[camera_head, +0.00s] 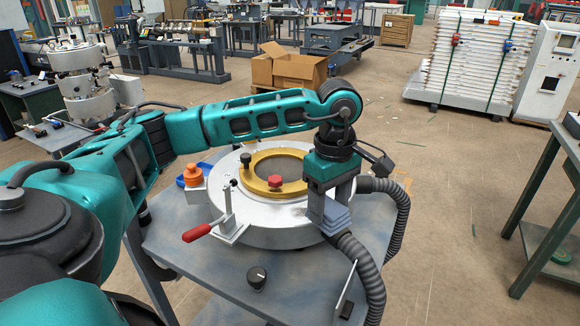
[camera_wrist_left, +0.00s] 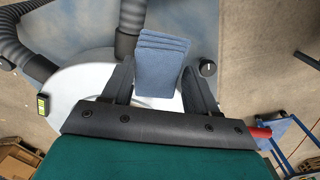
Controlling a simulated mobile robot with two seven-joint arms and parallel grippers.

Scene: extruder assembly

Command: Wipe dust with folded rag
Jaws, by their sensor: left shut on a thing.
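The folded rag (camera_wrist_left: 163,62) is a blue-grey stack of layers between the two fingers of my left gripper (camera_wrist_left: 160,80) in the left wrist view. In the head view my left gripper (camera_head: 332,208) points down at the right side of a round white machine housing (camera_head: 285,236), with the rag (camera_head: 338,224) low between its fingers. I cannot tell whether the rag touches the housing or the table. A gold ring (camera_head: 262,190) with a dark centre sits on the housing. My right gripper is not in view.
The grey table (camera_head: 205,275) holds the housing, a red-handled clamp (camera_head: 198,232), an orange knob (camera_head: 193,174) and a black dial (camera_head: 257,277). Ribbed hoses (camera_head: 399,205) curve down close to the gripper's right. The table's front left is mostly bare.

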